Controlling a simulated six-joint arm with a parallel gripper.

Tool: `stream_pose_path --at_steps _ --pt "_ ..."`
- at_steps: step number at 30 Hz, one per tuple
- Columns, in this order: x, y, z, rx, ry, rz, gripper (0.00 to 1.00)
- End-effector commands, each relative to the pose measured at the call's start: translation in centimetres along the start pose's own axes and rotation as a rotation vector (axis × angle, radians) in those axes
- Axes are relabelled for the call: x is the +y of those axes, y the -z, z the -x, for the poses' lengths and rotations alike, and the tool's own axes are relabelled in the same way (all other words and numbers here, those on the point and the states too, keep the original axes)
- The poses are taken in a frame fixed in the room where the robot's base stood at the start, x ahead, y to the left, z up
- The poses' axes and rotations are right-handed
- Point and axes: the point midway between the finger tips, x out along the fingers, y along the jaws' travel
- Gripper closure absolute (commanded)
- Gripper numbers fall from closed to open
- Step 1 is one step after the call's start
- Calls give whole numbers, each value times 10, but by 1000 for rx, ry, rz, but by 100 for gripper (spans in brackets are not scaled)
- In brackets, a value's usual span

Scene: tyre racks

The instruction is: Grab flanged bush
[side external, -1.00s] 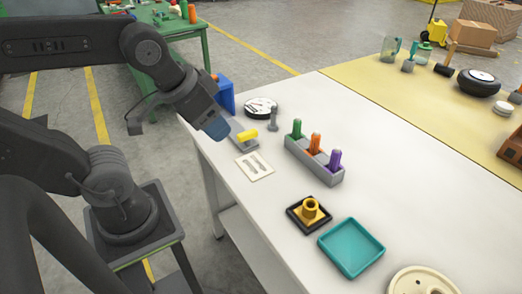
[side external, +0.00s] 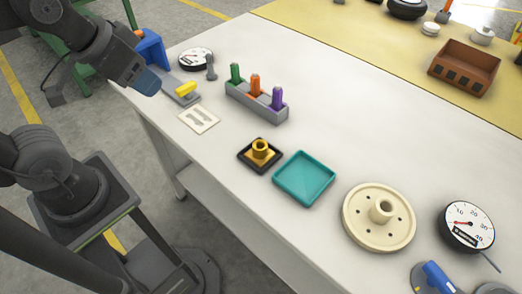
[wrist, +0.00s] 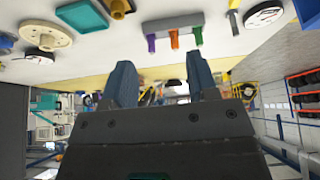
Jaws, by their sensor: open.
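The flanged bush (side external: 260,149), a gold collar on a square flange, sits upright on a black square base on the white table. In the wrist view the flanged bush (wrist: 117,7) is at the top edge, partly cut off. My gripper (side external: 149,84) is above the table's far-left part, beside the yellow-handled clamp, well apart from the bush. In the wrist view my gripper's two blue fingers (wrist: 161,80) are spread with nothing between them.
A teal tray (side external: 304,178) lies right of the bush. A cream round flange (side external: 400,235) and a dial gauge (side external: 469,226) are farther right. A grey rack (side external: 243,103) with green, orange and purple pegs stands behind. A slotted white plate (side external: 199,119) lies near my gripper.

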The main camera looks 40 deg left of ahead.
Motion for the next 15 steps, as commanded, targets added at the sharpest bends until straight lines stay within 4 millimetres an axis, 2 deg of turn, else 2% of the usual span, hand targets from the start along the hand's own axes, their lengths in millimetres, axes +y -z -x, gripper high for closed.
stream_pose_path --at_steps 11,15 --pt "0 1 0 -3 -1 -11 44" --pt "6 14 -5 -42 -15 -150 44"
